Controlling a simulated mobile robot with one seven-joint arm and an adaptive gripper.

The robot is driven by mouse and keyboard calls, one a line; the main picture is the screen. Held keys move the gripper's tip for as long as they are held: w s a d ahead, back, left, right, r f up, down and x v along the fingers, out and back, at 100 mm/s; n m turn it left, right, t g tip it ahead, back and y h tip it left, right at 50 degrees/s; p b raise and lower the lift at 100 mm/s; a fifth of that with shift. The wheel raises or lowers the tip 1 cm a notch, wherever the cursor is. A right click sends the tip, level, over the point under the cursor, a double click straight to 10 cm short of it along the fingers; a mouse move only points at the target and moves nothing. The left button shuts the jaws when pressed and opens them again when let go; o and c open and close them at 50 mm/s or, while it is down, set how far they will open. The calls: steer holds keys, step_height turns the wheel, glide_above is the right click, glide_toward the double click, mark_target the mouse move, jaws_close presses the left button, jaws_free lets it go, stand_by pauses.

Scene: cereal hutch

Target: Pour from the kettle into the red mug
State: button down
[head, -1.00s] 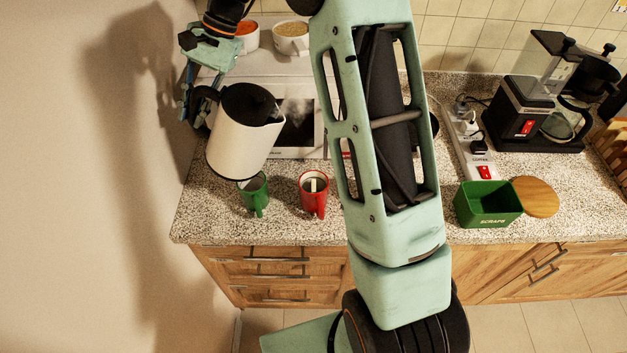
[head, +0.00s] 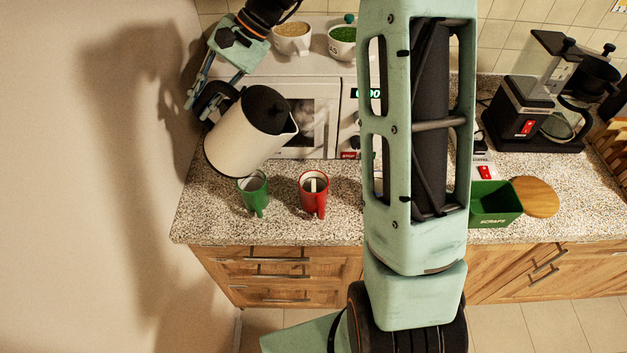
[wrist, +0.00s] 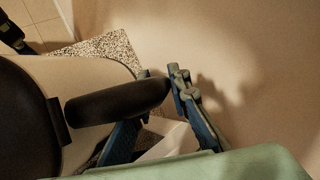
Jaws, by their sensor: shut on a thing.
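The cream kettle (head: 245,140) with a black lid is held up above the counter in the head view, tilted with its spout toward the right. My gripper (head: 207,100) is shut on its black handle; the wrist view shows the handle (wrist: 118,102) between the blue fingers (wrist: 160,105). The red mug (head: 314,192) stands upright on the counter, to the right of and below the spout, with a pale strip visible inside. A green mug (head: 254,192) stands to its left, below the kettle. No stream shows at the spout.
A microwave (head: 310,90) stands behind the kettle, with bowls (head: 292,38) on top. My arm covers the counter right of the red mug. A green scraps bin (head: 495,205), a round wooden board (head: 536,197) and a coffee maker (head: 530,110) are further right. The wall is close at left.

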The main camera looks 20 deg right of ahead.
mark_target(212, 96)
steer(key=shift+s+d+r+t+y, duration=0.4)
steer(key=shift+d+r+y, duration=0.2)
steer(key=shift+r+y, duration=0.1)
steer(key=shift+s+d+n+y+b, duration=0.1)
steer(key=shift+d+n+y+b, duration=0.25)
steer(key=shift+b, duration=0.2)
steer(key=shift+s+d+r+t+y+b, duration=0.25)
steer(key=shift+y+b, duration=0.3)
steer(key=shift+b, duration=0.5)
steer(key=shift+s+d+r+n+t+y+b, duration=0.2)
steer(key=shift+d+y+b, duration=0.35)
steer(key=shift+b, duration=0.45)
steer(key=shift+s+d+y+b, duration=0.2)
steer(key=shift+d+y+b, duration=0.05)
steer(key=shift+b, duration=0.25)
steer(key=shift+s+d+f+b, duration=0.1)
steer(key=shift+s+d+b, duration=0.1)
steer(key=shift+b, duration=0.35)
steer(key=shift+s+d+f+n+t+y+b, duration=0.2)
steer(key=shift+s+d+n+t+y+b, duration=0.3)
steer(key=shift+b, duration=0.75)
stand_by(2.4)
